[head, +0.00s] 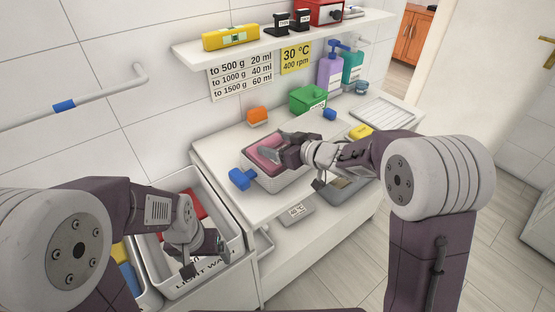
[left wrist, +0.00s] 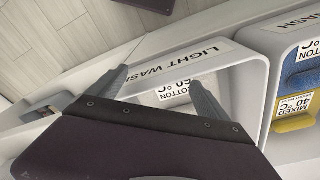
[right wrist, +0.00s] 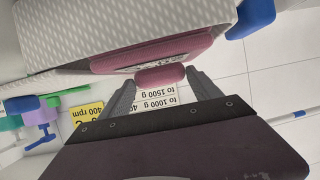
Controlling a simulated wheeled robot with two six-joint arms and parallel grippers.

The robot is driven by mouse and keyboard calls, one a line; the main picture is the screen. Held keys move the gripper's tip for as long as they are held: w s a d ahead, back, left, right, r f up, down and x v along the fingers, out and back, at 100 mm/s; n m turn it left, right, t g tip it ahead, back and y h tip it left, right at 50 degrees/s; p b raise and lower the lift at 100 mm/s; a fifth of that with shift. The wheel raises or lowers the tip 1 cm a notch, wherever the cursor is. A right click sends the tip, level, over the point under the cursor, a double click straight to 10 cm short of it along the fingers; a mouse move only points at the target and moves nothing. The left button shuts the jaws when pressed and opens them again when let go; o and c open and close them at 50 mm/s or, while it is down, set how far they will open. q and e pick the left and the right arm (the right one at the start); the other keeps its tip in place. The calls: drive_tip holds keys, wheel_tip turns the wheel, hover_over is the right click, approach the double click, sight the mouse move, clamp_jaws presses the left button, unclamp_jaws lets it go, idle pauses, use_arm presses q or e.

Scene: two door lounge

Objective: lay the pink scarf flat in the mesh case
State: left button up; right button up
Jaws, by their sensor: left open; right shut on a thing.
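The pink scarf (head: 266,151) lies in the top of the white mesh case (head: 288,182) on the counter; whether it lies fully flat I cannot tell. In the right wrist view the case (right wrist: 120,32) shows its patterned wall, with pink cloth (right wrist: 150,54) at its rim. My right gripper (head: 272,146) is at the case, shut on a pink fold of the scarf (right wrist: 160,75). My left gripper (head: 206,258) is open and empty over the light wash bin (head: 240,238), whose lettered rim also shows in the left wrist view (left wrist: 225,52).
A blue object (head: 241,179) sits against the case's left side. An orange item (head: 258,115), a green box (head: 308,99) and a yellow item (head: 360,132) are nearby. A shelf (head: 290,43) hangs above.

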use_arm(q)
wheel_tip(320, 180, down, 2)
drive_tip(key=shift+s+f+b, duration=0.1)
drive_tip(key=shift+f+b, duration=0.05)
drive_tip(key=shift+b, duration=0.65)
use_arm(e)
wheel_tip(320, 180, down, 4)
drive_tip(key=shift+s+f, duration=0.1)
drive_tip(key=shift+f, duration=0.2)
drive_tip(key=shift+r, duration=0.1)
drive_tip(key=o, duration=1.4)
drive_tip(key=shift+f, duration=0.2)
